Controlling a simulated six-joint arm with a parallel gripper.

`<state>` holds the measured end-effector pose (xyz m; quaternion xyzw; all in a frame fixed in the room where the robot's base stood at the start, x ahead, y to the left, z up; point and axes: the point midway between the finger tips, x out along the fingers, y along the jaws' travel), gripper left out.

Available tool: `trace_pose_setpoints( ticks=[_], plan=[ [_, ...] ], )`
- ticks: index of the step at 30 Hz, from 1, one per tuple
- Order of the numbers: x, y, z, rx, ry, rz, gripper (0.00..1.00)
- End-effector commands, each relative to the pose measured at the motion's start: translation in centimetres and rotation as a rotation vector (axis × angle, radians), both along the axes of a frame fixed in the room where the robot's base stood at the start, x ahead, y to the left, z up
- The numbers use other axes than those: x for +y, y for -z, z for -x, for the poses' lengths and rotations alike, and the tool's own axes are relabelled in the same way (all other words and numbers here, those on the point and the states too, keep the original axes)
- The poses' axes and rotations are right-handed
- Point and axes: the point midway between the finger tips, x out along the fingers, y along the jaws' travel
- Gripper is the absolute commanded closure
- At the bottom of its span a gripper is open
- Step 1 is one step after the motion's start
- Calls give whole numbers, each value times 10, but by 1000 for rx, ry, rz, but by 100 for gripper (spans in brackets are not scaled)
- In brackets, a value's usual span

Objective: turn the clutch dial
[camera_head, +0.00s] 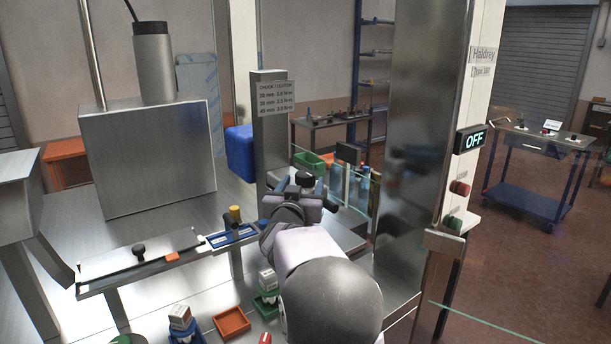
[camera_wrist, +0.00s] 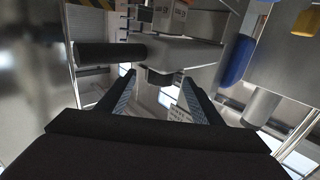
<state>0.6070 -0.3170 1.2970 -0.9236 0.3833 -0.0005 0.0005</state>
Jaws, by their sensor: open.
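My gripper (camera_wrist: 155,88) is open, its two dark fingers pointing away from the wrist camera with nothing held between them. Ahead of the fingers is a grey metal block with a short dark round part (camera_wrist: 160,76) under it; I cannot tell for certain whether this is the clutch dial. A dark horizontal cylinder (camera_wrist: 110,53) sticks out to its left. In the head view my gripper (camera_head: 306,182) is in front of the grey post, and my own arm hides much of what is there. A sign (camera_head: 276,98) headed "CHUCK / CLUTCH" lists sizes and torques.
A rail (camera_head: 140,258) with knobs is at left. A blue bin (camera_head: 240,150) stands behind.

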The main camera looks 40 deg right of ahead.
Motion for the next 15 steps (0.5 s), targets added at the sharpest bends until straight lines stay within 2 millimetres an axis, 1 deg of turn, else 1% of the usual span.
trace_pose_setpoints(
  ticks=[1, 6, 10, 15],
  plan=[
    [-5, -2, -5, 2, 1, -1, 40],
    [-19, -2, -19, 2, 0, -1, 40],
    [-27, -1, -27, 2, -1, 1, 40],
    [-32, 0, -33, 2, -1, 1, 40]
  ],
)
